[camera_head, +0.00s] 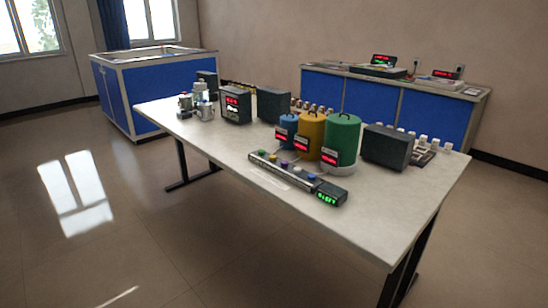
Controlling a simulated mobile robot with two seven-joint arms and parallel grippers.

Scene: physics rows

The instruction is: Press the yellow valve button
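A long dark button strip (268,167) lies near the front edge of the white table, with several small coloured buttons in a row. A black box with a green display (327,198) sits at the strip's right end. Behind the strip stand a blue canister (286,123), a yellow canister (311,126) and a green canister (343,132), each with a red-lit display in front. Neither of my grippers is in view.
The white table (375,215) has bare room at its front right and left of the strip. Dark boxes (386,147) and metal vessels (204,109) stand farther back. Blue cabinets (325,92) line the walls. The floor before the table is clear.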

